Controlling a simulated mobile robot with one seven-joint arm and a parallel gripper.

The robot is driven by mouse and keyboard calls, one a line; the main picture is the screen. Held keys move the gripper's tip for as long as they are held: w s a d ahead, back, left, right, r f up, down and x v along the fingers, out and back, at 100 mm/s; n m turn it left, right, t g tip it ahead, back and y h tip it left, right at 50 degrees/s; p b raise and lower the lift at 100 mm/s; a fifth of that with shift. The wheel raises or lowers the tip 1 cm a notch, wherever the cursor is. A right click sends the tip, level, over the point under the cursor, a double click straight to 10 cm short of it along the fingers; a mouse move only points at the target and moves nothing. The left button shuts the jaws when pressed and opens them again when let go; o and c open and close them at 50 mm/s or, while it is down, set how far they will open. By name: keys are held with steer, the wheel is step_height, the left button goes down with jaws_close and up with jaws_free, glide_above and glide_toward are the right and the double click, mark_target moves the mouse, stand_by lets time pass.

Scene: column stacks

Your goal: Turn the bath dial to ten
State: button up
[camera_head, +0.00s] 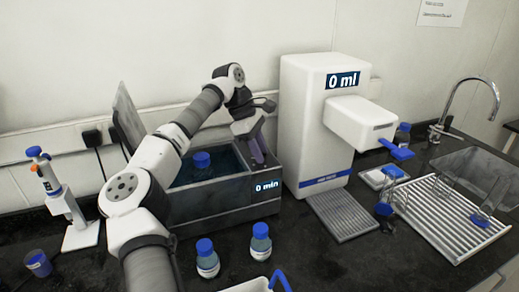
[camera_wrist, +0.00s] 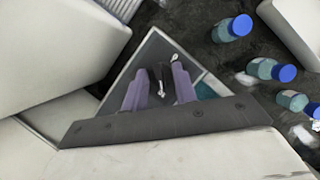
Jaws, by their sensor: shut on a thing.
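The water bath (camera_head: 222,191) is a dark box with its lid raised at the back left and a blue-capped bottle (camera_head: 201,161) in its water. Its front display (camera_head: 266,187) reads "0 min". My gripper (camera_head: 257,158) points down at the bath's right end, its purple fingers close to the top. In the wrist view, my gripper (camera_wrist: 159,92) has its fingers on either side of a small dark dial (camera_wrist: 161,80) with a white mark, and is shut on it. Much of the dial is hidden by the fingers, so its setting is not clear.
A white dispenser (camera_head: 307,125) reading "0 ml" stands close right of the bath. Blue-capped bottles (camera_head: 207,260) (camera_head: 261,243) stand in front. A pipette stand (camera_head: 80,232) is at left. A ribbed drainer (camera_head: 440,222) and a tap (camera_head: 470,85) are at right.

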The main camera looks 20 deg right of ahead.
mark_target(251, 158)
steer(key=shift+m+y, duration=0.3)
steer(key=shift+m, duration=0.6)
steer(key=o, duration=1)
steer(key=shift+c, duration=0.2)
steer(key=shift+w+r, duration=0.1)
steer(key=v, duration=0.7)
steer(key=shift+w, duration=0.15)
steer(key=shift+g, duration=0.3)
